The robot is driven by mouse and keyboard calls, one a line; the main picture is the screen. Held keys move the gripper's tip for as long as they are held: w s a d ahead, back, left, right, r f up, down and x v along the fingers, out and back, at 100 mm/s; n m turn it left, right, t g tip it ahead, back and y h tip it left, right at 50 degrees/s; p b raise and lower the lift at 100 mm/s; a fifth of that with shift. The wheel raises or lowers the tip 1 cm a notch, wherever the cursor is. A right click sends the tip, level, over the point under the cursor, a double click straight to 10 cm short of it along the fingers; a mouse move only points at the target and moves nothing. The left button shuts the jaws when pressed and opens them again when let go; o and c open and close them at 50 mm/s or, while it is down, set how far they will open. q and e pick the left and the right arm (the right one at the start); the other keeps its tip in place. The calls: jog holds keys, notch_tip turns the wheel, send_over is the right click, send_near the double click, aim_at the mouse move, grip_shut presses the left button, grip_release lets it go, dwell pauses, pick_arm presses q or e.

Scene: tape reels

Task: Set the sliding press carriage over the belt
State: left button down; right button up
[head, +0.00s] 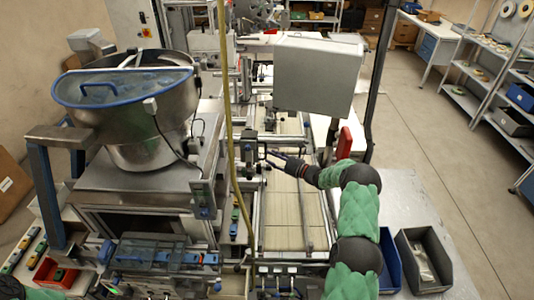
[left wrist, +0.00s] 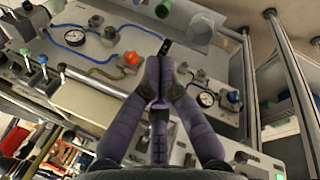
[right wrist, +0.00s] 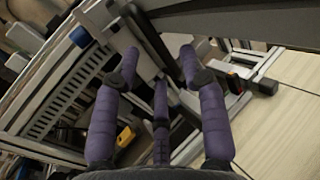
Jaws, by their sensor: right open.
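The belt (head: 290,215) is a pale beige strip running away from me at the centre of the head view. What looks like the press carriage (head: 249,152) is a dark block at the belt's left edge. My right gripper (head: 276,160) is just right of this block, above the belt. In the right wrist view its purple fingers (right wrist: 160,65) are spread, with a dark bar and grey metal beyond them; contact cannot be told. My left gripper (left wrist: 159,72) has its fingertips together in the left wrist view, in front of a panel, with nothing clearly held.
A steel bowl feeder (head: 135,120) stands left of the belt. A grey box-shaped screen (head: 314,76) hangs over the belt's far part. A yellow hose (head: 229,110) hangs left of the belt. Dark bins (head: 424,262) stand at the lower right. Gauges (left wrist: 207,99) and tubing fill the left wrist view.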

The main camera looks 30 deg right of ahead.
aim_at(254, 153)
jog(key=x, duration=0.3)
grip_shut()
dwell(0.3)
